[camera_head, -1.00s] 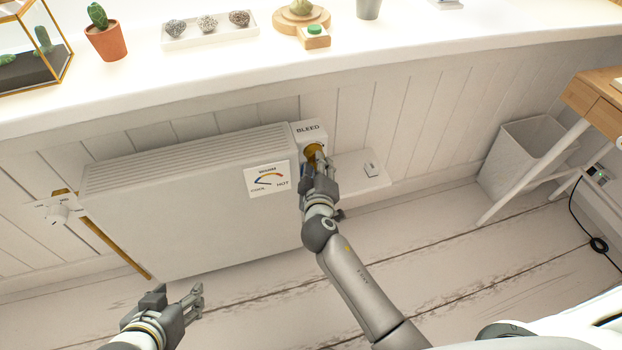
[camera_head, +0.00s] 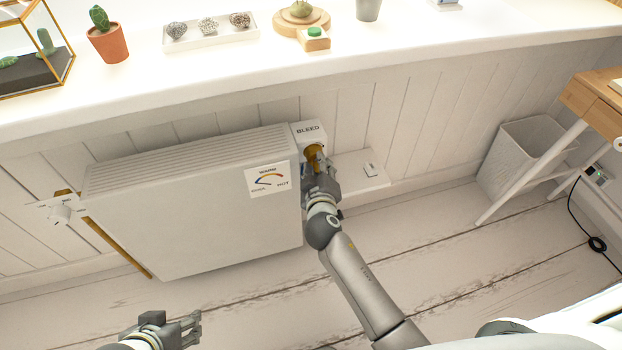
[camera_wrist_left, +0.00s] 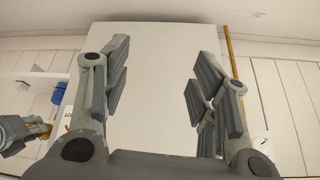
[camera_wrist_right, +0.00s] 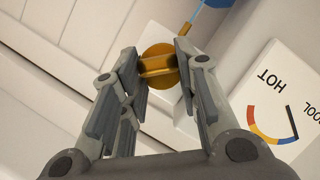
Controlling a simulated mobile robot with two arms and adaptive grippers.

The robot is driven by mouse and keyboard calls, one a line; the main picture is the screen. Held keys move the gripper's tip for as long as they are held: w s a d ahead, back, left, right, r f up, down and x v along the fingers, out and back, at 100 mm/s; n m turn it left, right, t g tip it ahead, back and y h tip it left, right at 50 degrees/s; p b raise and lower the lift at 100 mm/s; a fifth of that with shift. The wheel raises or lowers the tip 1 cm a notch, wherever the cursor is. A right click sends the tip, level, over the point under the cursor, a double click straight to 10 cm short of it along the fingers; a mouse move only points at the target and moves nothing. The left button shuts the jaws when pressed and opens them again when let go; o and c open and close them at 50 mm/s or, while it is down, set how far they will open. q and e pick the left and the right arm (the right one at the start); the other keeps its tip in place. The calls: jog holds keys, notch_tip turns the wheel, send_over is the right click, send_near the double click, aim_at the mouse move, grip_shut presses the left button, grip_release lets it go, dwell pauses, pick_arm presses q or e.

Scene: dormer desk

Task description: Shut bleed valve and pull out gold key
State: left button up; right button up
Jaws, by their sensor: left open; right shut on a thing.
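The white radiator (camera_head: 195,225) hangs on the wall, with a white box labelled BLEED (camera_head: 308,133) at its upper right corner. The gold key (camera_head: 314,154) is at that box's lower face. My right gripper (camera_head: 316,168) is shut on the key from below. The right wrist view shows the key's gold bar (camera_wrist_right: 158,68) between the fingertips, in front of a round gold part. I cannot tell how deep the key sits. A blue tag (camera_wrist_right: 217,3) on a light blue cord shows beside it. My left gripper (camera_head: 178,322) is open and empty, low in front of the radiator.
A gauge label (camera_head: 268,180) is on the radiator's front. A small white ledge (camera_head: 350,183) juts out right of the key. A waste bin (camera_head: 518,152) stands further right; the floor in front is clear.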

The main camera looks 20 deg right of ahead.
pick_arm(q)
jog(key=shift+s+a+f+g+p, duration=0.15)
jog(key=shift+s+g, duration=0.15)
jog(key=shift+s, duration=0.3)
jog(key=shift+s+a+g+p, duration=0.2)
jog(key=shift+s+g, duration=0.1)
jog(key=shift+s, duration=0.3)
jog(key=shift+s+a+f+g+p, duration=0.15)
jog(key=shift+s+g, duration=0.15)
jog(key=shift+s, duration=0.3)
pick_arm(e)
jog(key=shift+m+y, duration=0.3)
jog(key=shift+m, duration=0.1)
pick_arm(q)
jog(key=shift+r, duration=0.2)
